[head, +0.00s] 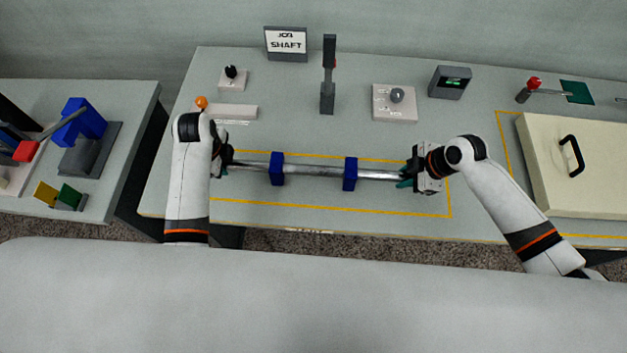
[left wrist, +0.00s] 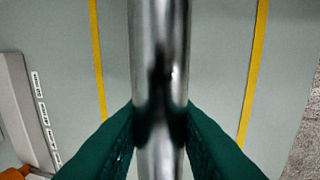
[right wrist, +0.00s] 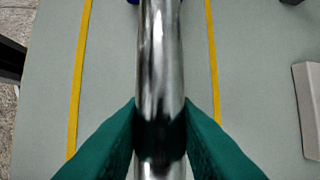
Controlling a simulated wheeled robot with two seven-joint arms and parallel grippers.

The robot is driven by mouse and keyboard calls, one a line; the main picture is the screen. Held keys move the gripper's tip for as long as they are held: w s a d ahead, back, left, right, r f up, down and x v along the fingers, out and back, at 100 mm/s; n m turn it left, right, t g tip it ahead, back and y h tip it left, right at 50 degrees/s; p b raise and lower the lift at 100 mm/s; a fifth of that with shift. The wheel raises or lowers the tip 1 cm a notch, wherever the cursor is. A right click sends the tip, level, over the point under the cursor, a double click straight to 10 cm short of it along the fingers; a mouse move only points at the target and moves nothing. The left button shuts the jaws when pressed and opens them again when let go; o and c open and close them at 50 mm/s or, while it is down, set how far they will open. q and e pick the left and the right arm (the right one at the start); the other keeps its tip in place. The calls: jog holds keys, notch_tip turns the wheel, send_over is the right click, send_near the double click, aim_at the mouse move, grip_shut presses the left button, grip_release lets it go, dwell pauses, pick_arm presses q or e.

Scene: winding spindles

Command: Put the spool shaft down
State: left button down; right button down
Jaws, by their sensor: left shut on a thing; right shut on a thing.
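The spool shaft (head: 315,172) is a shiny metal rod lying level across the head view, with two blue blocks (head: 277,169) (head: 350,174) along it. My left gripper (head: 224,165) is shut on its left end; in the left wrist view the green fingers (left wrist: 160,130) press both sides of the rod. My right gripper (head: 406,175) is shut on its right end; the right wrist view shows the green fingers (right wrist: 160,130) on both sides of the rod. The shaft is over the yellow-outlined area (head: 330,208). I cannot tell whether the blue blocks bear its weight.
Behind the shaft stand a SHAFT sign (head: 286,44), an upright grey post (head: 328,85), a knob box (head: 395,102) and a small display (head: 450,82). A cream lid with a black handle (head: 571,155) is at the right. A separate table with a blue block (head: 83,124) is at the left.

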pick_arm(q)
jog(key=shift+a+f, duration=0.1)
jog(key=shift+f, duration=0.2)
pick_arm(e)
jog(key=shift+f, duration=0.3)
pick_arm(q)
jog(key=c, duration=1.6)
grip_release()
jog(key=shift+f+b, duration=0.2)
jog(key=shift+b, duration=0.15)
pick_arm(e)
jog(key=c, duration=1.6)
grip_release()
jog(key=shift+d+f, duration=0.1)
jog(key=shift+f, duration=0.15)
pick_arm(q)
jog(key=o, duration=0.4)
jog(key=shift+s+r, duration=0.15)
pick_arm(e)
jog(key=o, duration=0.4)
jog(key=shift+s+r, duration=0.1)
jog(key=shift+r, duration=0.1)
pick_arm(q)
jog(key=shift+o, duration=0.2)
pick_arm(e)
jog(key=shift+o, duration=0.2)
